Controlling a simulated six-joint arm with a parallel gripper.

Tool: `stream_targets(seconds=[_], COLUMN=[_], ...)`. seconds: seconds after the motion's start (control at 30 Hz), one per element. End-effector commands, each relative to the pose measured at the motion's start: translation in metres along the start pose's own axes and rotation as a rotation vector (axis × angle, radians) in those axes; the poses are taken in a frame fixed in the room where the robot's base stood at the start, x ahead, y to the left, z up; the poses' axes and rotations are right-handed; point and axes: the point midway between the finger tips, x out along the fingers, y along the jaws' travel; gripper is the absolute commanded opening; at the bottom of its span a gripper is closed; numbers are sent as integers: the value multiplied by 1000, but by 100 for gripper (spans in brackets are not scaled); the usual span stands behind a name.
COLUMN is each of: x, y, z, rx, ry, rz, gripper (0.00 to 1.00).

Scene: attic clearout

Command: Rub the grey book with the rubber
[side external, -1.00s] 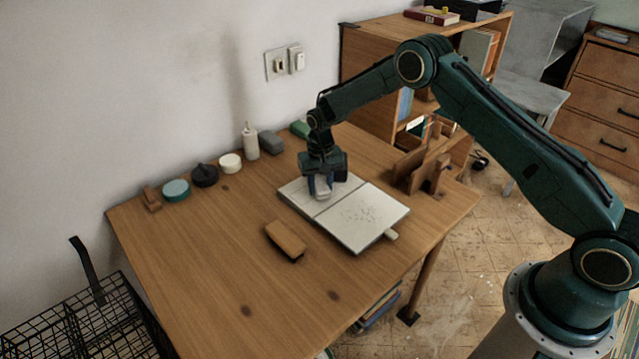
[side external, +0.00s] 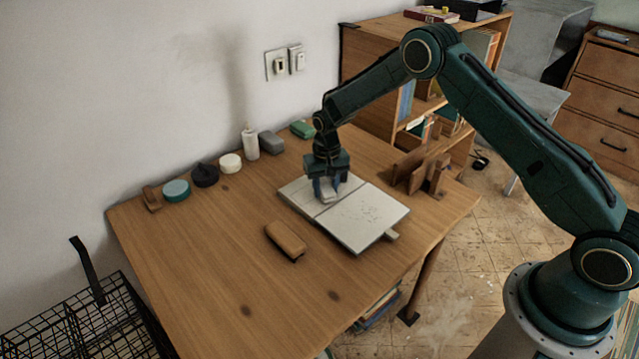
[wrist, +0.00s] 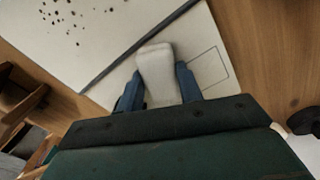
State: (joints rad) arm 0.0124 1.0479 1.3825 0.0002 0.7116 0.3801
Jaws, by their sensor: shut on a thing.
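The grey book (side external: 365,222) lies open and flat on the wooden table. Its right page, in the side view, carries small dark specks, which also show at the upper left of the wrist view (wrist: 72,18). My gripper (side external: 328,190) points down over the book's left page, near the spine. Its blue fingers (wrist: 158,88) are shut on the pale rubber (wrist: 156,66). The rubber, seen low between the fingers in the side view (side external: 330,197), is at the page; I cannot tell whether it touches. The wrist view shows a thin outlined rectangle on the page beside it.
A wooden block with a dark underside (side external: 285,240) lies left of the book. A wooden rack (side external: 428,170) stands to its right. A candle (side external: 250,142), a grey block (side external: 271,142) and several round items line the wall side. The table's front left is clear.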

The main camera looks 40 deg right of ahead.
Motion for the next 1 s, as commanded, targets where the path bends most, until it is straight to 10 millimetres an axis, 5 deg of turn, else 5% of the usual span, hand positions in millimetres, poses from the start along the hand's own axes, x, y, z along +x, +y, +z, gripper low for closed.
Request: stream_targets(seconds=[0.7, 1.0], x=[-50, -56], y=[0, 0], z=[0, 0], rx=[0, 0], ry=[2, 0], rz=[-1, 0], gripper=[14, 14])
